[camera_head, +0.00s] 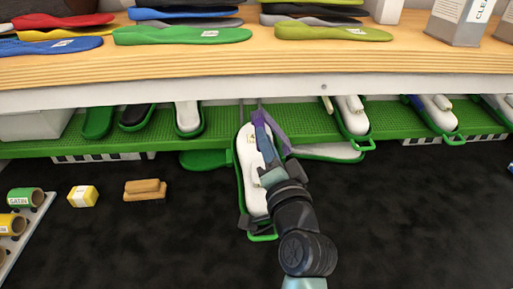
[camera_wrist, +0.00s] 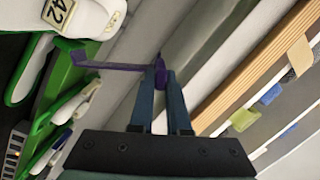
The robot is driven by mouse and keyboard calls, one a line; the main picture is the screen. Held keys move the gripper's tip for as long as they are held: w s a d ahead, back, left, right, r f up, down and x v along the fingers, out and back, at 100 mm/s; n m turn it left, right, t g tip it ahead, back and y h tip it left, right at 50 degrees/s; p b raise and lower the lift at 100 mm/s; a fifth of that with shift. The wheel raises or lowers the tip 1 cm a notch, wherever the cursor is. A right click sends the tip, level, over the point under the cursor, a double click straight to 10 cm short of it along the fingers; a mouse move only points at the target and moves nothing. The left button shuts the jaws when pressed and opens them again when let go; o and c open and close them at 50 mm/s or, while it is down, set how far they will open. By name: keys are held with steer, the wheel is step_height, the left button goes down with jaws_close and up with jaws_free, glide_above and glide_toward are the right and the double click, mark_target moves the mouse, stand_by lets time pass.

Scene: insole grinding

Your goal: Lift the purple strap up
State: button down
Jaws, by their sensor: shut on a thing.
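The purple strap (camera_wrist: 110,66) shows in the wrist view as a thin bar running from a white shoe form to my fingertips. My gripper (camera_wrist: 162,76) is shut on its end there. In the head view the purple strap (camera_head: 276,128) sits at the top of a green holder (camera_head: 239,180) carrying a white form (camera_head: 249,148). My gripper (camera_head: 262,121) reaches up over that holder, and my wrist and fingers hide part of the form and strap. The wrist view shows a "42" label (camera_wrist: 59,10) on the white form (camera_wrist: 88,20).
A green perforated shelf (camera_head: 225,117) runs behind, with several other green holders and forms. The wooden shelf (camera_head: 230,62) above holds coloured insoles. Yellow and tan blocks (camera_head: 145,190) and a rack of rolls (camera_head: 28,225) lie at left on the dark floor.

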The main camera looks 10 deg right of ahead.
steer(key=shift+d+r, duration=0.2)
steer(key=shift+d, duration=0.1)
steer(key=c, duration=0.9)
jaws_free()
steer(key=shift+s+f, duration=0.1)
steer(key=s+b, duration=0.1)
steer(key=s, duration=0.3)
steer(key=s+d+b, duration=0.1)
steer(key=s, duration=0.3)
steer(key=s+f+b, duration=0.1)
steer(key=s, duration=0.3)
steer(key=shift+s+d, duration=0.25)
steer(key=shift+s, duration=0.1)
